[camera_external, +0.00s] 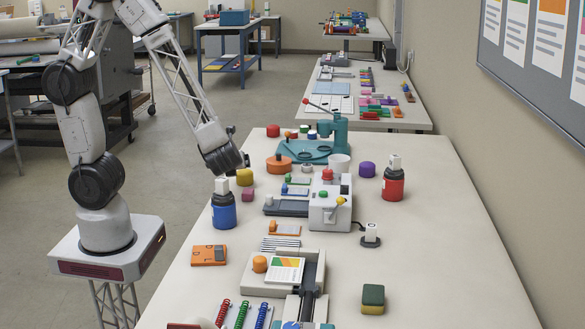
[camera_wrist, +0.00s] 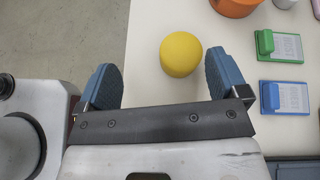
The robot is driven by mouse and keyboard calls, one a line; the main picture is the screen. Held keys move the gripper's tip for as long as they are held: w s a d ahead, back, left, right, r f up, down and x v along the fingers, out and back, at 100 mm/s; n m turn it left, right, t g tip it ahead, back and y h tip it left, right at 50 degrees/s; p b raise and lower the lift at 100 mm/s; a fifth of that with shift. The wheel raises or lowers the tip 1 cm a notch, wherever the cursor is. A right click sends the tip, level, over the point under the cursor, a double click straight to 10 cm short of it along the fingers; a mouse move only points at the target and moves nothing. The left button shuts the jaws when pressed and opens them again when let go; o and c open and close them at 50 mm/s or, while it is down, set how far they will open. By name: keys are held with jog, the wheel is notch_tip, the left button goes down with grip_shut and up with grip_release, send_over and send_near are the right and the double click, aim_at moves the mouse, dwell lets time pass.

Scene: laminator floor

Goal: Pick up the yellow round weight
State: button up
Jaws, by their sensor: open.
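The yellow round weight (camera_external: 244,177) stands near the left edge of the long white table, just below my gripper (camera_external: 236,164). In the wrist view the yellow weight (camera_wrist: 181,54) shows as a round yellow top on the white surface. My gripper (camera_wrist: 160,66) is open, with its two blue-grey fingers spread wide and nothing held. The weight lies between and slightly ahead of the fingers in that view, closer to the right finger. Whether a finger touches it, and the height gap, I cannot tell.
An orange round piece (camera_external: 279,165) and a teal press (camera_external: 312,152) are behind right. Green (camera_wrist: 265,43) and blue (camera_wrist: 270,96) clips lie right. The table edge is left.

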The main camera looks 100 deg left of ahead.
aim_at(245, 174)
jog(key=f+m, duration=0.1)
jog(key=w+f+m+t+y, duration=0.1)
jog(key=w+a+f+m, duration=0.1)
jog(key=f, duration=0.1)
jog(key=shift+w+m+t, duration=0.2)
jog(key=shift+m+t, duration=0.1)
jog(key=shift+a+f, duration=0.1)
jog(key=shift+x, duration=2.45)
jog(key=c, duration=1.2)
